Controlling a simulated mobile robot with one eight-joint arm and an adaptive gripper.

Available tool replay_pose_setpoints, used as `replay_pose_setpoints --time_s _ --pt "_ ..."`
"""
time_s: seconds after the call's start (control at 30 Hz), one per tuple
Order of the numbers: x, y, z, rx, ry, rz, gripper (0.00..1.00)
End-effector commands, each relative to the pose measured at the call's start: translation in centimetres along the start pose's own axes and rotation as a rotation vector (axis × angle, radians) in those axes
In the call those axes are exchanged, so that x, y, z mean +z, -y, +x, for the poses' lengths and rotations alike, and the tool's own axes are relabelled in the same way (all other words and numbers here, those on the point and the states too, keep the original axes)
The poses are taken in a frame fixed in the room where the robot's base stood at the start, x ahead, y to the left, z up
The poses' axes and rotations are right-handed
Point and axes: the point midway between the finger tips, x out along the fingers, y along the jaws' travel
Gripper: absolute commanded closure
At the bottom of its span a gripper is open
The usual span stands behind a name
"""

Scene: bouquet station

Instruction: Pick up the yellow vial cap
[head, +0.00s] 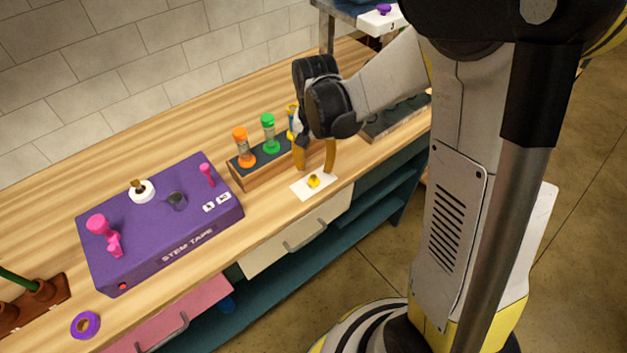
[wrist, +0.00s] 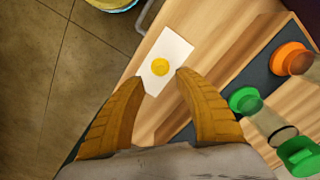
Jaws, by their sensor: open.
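The yellow vial cap (head: 313,181) rests on a white card (head: 301,190) near the front edge of the wooden bench. In the wrist view the cap (wrist: 160,67) is a small yellow disc on the card (wrist: 174,45). My gripper (head: 315,171) hangs above the card, with its yellow-brown fingers apart and nothing between them. In the wrist view my fingertips (wrist: 159,80) are spread to either side just short of the cap. How high they are above it is hard to tell.
A vial rack (head: 247,179) beside the card holds vials with orange (head: 240,132) and green (head: 268,119) caps, with another partly hidden behind my gripper. A purple stem tape box (head: 160,220) stands to the left. The bench's front edge is close to the card.

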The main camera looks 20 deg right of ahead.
Motion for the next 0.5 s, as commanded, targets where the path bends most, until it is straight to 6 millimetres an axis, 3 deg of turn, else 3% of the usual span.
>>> replay_pose_setpoints --time_s 0.27,0.5 --pt "0.4 0.1 4.3 0.000 -0.001 0.000 0.60" --pt "0.4 0.1 4.6 0.000 -0.001 0.000 0.60"
